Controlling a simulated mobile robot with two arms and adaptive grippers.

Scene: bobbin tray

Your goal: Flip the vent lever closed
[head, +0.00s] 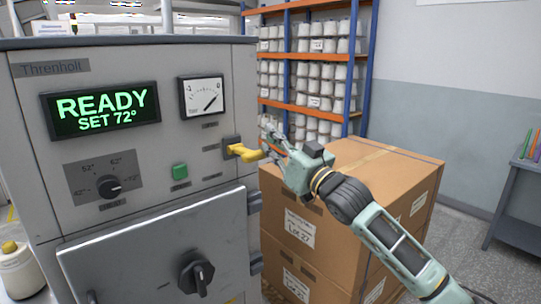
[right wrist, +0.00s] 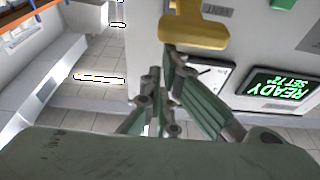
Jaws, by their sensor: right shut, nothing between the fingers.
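The yellow vent lever (head: 243,152) sticks out from a dark mount on the right side of the grey machine's front panel. It points right and toward me, roughly level. My right gripper (head: 270,137) is beside the lever's free end, slightly above and to its right. In the right wrist view the lever (right wrist: 195,32) is at the top, beyond the fingertips of my right gripper (right wrist: 162,72). The fingers are shut with nothing between them. I cannot tell whether a finger touches the lever. My left gripper is not in view.
The machine has a display (head: 102,110) reading "READY SET 72°", a gauge (head: 202,97), a green button (head: 180,171), a dial (head: 109,187) and a door (head: 150,240) with a black knob. Stacked cardboard boxes (head: 385,180) stand under my right arm. Shelves of bobbins (head: 315,65) are behind.

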